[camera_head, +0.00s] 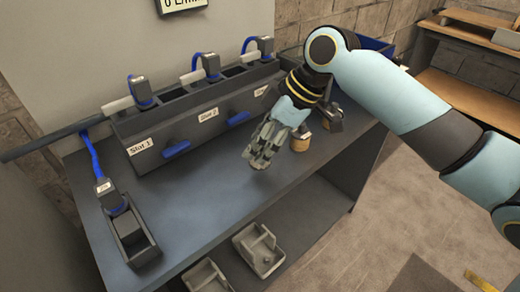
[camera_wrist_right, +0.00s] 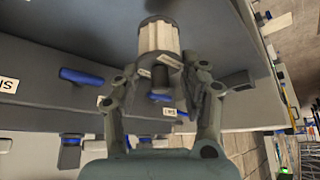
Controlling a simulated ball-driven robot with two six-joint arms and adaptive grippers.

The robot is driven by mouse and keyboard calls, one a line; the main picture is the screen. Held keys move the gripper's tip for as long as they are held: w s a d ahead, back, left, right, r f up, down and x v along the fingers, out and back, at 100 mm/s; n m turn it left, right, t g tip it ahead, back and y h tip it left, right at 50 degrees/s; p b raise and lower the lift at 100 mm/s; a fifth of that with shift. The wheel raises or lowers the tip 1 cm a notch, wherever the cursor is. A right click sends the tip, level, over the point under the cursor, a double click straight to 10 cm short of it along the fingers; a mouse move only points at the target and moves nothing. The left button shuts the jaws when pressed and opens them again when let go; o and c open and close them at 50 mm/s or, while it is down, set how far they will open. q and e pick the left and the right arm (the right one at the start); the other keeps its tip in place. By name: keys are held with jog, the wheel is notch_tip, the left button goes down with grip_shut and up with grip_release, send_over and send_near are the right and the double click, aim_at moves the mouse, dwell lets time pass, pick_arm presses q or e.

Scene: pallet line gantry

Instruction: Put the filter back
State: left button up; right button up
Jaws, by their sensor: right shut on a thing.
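The filter (camera_wrist_right: 160,42) is a pale ribbed cylinder with a dark end cap, seen in the right wrist view between the fingers of my right gripper (camera_wrist_right: 157,85). The gripper is shut on it. In the head view my right gripper (camera_head: 264,150) points down over the bench, in front of the housing (camera_head: 190,127) with slot labels; its fingers largely hide the filter there. I cannot tell whether the filter touches the bench. My left gripper is not in view.
The grey bench (camera_head: 215,200) is clear in the middle. A tan cylinder (camera_head: 300,141) stands just right of the gripper. Blue handles (camera_head: 176,149) stick out of the housing front. A narrow holder (camera_head: 133,238) with a dark block and blue cable stands at left. Grey bins (camera_head: 259,250) sit below.

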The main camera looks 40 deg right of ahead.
notch_tip(320, 180, down, 3)
jog(key=shift+r, duration=0.2)
jog(key=shift+f, duration=0.15)
jog(key=o, duration=1.3)
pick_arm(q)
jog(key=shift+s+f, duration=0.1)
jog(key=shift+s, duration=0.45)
pick_arm(e)
jog(key=shift+r, duration=0.25)
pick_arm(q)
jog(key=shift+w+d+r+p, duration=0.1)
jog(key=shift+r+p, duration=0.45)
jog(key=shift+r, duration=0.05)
pick_arm(e)
jog(key=v, duration=1.2)
